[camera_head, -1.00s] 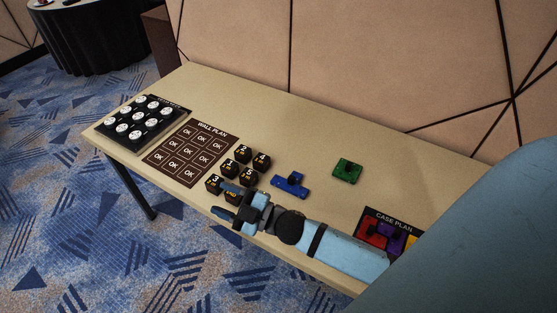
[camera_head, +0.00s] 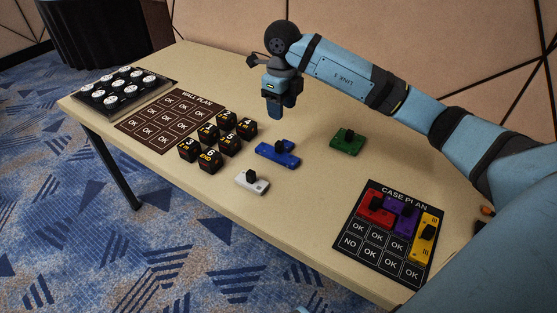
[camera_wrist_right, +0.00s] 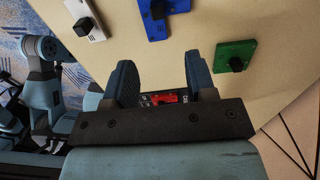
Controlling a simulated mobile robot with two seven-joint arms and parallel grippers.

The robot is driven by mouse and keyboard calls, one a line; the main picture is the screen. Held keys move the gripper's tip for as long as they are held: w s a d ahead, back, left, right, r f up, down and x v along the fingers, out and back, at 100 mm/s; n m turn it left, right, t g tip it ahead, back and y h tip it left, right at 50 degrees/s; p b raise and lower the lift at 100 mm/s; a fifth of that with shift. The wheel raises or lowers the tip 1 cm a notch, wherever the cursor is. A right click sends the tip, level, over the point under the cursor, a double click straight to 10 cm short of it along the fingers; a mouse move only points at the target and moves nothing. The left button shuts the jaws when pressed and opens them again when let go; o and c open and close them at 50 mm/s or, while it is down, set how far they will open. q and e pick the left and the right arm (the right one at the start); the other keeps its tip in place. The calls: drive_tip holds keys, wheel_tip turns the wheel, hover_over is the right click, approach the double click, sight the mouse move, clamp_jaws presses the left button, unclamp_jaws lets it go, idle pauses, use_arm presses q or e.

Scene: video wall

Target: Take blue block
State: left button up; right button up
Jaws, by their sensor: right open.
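The blue block (camera_head: 278,152) lies on the table, right of the numbered cubes, with a black knob on top. It also shows at the top of the right wrist view (camera_wrist_right: 157,22), beyond my fingers. My right gripper (camera_head: 275,108) points down above the table, behind the blue block in the head view. Its two fingers are apart in the right wrist view (camera_wrist_right: 160,80), with nothing between them but the far-off case plan board. My left gripper is not clearly in view.
A white block (camera_head: 252,182) and a green block (camera_head: 347,141) flank the blue one. Several numbered cubes (camera_head: 208,142) stand to its left. The case plan board (camera_head: 385,262) holds red, purple and yellow blocks. A wall plan sheet (camera_head: 148,133) and a black tray (camera_head: 85,101) are further left.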

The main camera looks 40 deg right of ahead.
drive_tip(key=b, duration=0.1)
hover_over(279, 143)
drive_tip(key=f, duration=0.6)
drive_tip(key=shift+s+d+f, duration=0.2)
drive_tip(key=shift+d+f, duration=0.05)
drive_tip(key=shift+f, duration=0.15)
drive_tip(key=shift+w+a+f+b, duration=0.1)
drive_tip(key=shift+f+b, duration=0.25)
drive_tip(key=shift+f, duration=0.75)
wheel_tip(279, 143, down, 4)
drive_tip(key=shift+w+f+b, duration=0.1)
drive_tip(key=shift+w+b, duration=0.05)
drive_tip(key=shift+b, duration=0.45)
clamp_jaws()
use_arm(q)
drive_tip(key=r, duration=0.1)
drive_tip(key=w+d+r+t+h, duration=0.1)
drive_tip(key=r, duration=0.1)
drive_tip(key=w+d+r+t, duration=0.1)
drive_tip(key=shift+d+r+h, duration=0.15)
drive_tip(key=shift+h, duration=0.15)
